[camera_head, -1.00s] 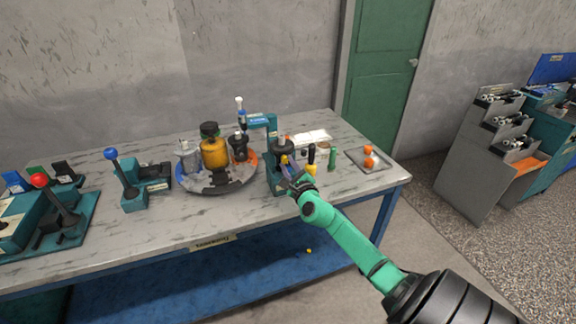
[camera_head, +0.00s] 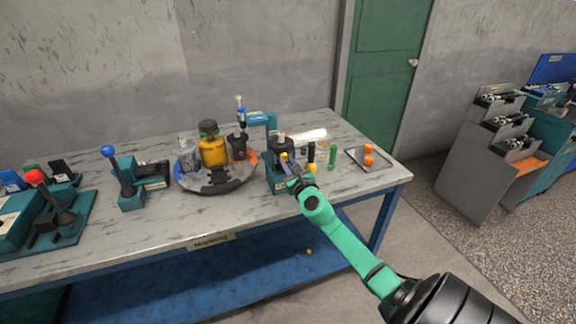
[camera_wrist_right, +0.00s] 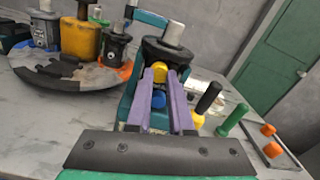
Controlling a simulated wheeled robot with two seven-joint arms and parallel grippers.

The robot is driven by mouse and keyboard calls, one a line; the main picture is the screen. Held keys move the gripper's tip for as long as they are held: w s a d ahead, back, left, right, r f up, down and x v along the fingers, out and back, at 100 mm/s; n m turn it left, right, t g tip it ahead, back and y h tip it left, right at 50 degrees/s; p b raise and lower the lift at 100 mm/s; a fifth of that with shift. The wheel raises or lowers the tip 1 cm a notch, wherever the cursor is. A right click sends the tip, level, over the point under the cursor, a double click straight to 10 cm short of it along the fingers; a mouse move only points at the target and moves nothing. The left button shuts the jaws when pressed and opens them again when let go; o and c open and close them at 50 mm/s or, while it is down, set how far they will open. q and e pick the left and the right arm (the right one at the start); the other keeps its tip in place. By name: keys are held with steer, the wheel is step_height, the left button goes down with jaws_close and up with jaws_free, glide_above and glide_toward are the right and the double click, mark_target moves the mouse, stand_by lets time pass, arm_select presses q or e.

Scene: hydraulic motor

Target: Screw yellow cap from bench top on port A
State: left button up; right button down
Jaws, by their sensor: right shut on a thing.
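A dark motor (camera_wrist_right: 180,54) with a pale shaft on top sits in a teal fixture (camera_head: 272,184) on the bench. My right gripper (camera_wrist_right: 159,76), with purple fingers, reaches to the front of the motor. It is shut on a yellow cap (camera_wrist_right: 158,69), which sits between the fingertips against or very close to the motor's face. A blue round part (camera_wrist_right: 158,98) shows just below the cap, between the fingers. I cannot tell whether the cap's thread is engaged; the port behind it is hidden. In the head view the yellow cap (camera_head: 284,156) is tiny. My left gripper is not in view.
To the right stand a black-handled tool with a yellow base (camera_wrist_right: 207,100), a green cylinder (camera_wrist_right: 231,121) and a tray (camera_head: 382,165) with orange pieces. To the left is a round turntable (camera_head: 190,186) with several parts. A small yellow item (camera_head: 309,252) lies below the bench top.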

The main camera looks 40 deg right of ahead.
steer(key=shift+f, duration=0.1)
steer(key=shift+f+m+b, duration=0.1)
steer(key=shift+m+b, duration=0.25)
steer(key=shift+m, duration=0.55)
steer(key=m, duration=0.2)
steer(key=shift+m, duration=0.4)
steer(key=c, duration=0.9)
jaws_free()
steer(key=shift+w, duration=0.1)
steer(key=shift+r, duration=0.2)
